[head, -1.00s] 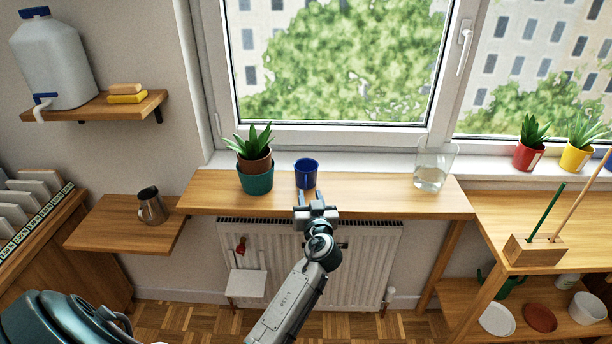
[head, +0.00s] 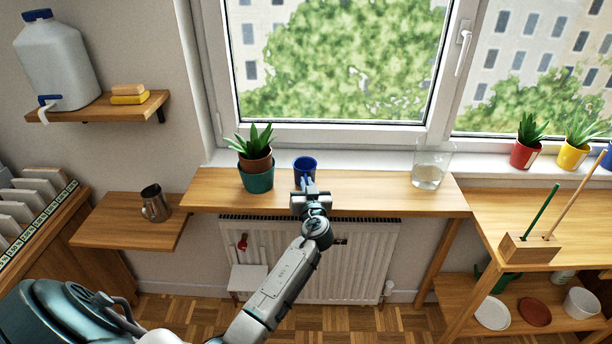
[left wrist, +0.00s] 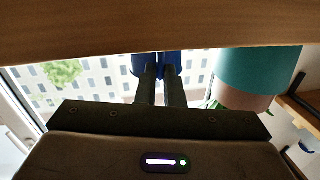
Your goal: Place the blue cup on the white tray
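The blue cup (head: 306,164) stands upright on the wooden shelf under the window, right of the potted plant. My left gripper (head: 308,184) is at the cup's near side, with its two fingers pointing at it. In the left wrist view, which is upside down, the fingers (left wrist: 161,75) are apart and overlap the blue cup (left wrist: 135,66); whether they touch it is unclear. A flat white rectangular piece (head: 245,278) low before the radiator may be the white tray; my arm partly covers it. My right gripper is not seen.
The plant in a teal pot (head: 257,180) is close left of the cup. A glass (head: 430,172) stands at the shelf's right end. A metal mug (head: 154,204) is on the lower left shelf. The wooden shelf (head: 365,195) is clear between cup and glass.

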